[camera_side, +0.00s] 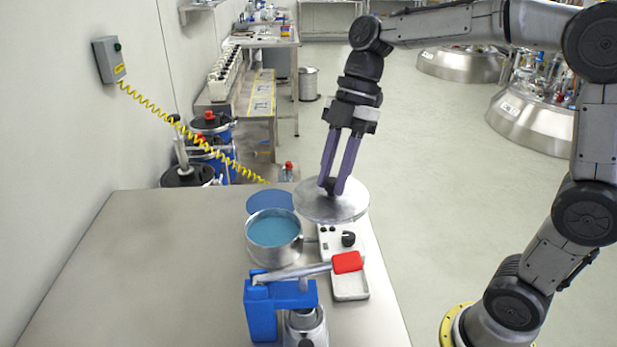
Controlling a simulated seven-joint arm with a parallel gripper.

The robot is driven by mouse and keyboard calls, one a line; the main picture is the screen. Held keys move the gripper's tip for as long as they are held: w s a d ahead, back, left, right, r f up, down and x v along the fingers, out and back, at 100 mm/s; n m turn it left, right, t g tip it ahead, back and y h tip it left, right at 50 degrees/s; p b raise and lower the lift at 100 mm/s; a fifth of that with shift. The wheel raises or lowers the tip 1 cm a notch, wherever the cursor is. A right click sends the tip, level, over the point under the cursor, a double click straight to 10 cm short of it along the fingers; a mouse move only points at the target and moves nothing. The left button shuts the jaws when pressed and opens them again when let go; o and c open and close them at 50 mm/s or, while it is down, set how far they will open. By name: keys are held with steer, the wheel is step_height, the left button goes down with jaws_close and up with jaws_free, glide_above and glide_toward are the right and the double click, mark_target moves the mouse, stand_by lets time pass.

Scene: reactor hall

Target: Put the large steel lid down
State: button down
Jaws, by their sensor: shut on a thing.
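The large steel lid (350,206) is a round, shiny disc with a dark knob on top. My gripper (333,188) points down and is shut on the lid's knob. The lid is held about level over the right back part of the steel table, right of a steel pot (274,240) with blue liquid in it. The pot is uncovered. Whether the lid touches anything below it, I cannot tell. A flat blue disc (269,200) lies on the table just behind the pot, partly hidden by it.
A white device with a black knob (348,239) stands right of the pot. In front are a blue stand (262,312) and a steel lever with a red handle (347,262). The left of the table (150,260) is clear. A coiled yellow cable (190,132) hangs behind.

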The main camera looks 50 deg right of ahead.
mark_target(312, 178)
steer(key=shift+s+r, duration=0.25)
steer(key=w+m, duration=0.1)
steer(key=w, duration=0.1)
steer(key=w+d, duration=0.1)
steer(key=w, duration=0.1)
steer(key=w+d+f+m+t, duration=0.1)
steer(key=w, duration=0.1)
steer(key=shift+d+m, duration=0.25)
steer(key=shift+m, duration=0.05)
steer(key=shift+m+t, duration=0.3)
steer(key=shift+m, duration=0.6)
steer(key=w+d+f, duration=0.1)
steer(key=w+f, duration=0.3)
steer(key=w, duration=0.2)
steer(key=w+d+f, duration=0.2)
steer(key=w+f, duration=0.3)
steer(key=w, duration=0.1)
steer(key=w+d+f, duration=0.2)
steer(key=w+f, duration=0.2)
steer(key=w, duration=0.2)
steer(key=shift+f, duration=0.2)
steer(key=shift+w+f, duration=0.2)
steer(key=shift+f, duration=0.15)
steer(key=shift+w+f, duration=0.1)
steer(key=shift+f, duration=1.5)
steer(key=shift+f, duration=0.2)
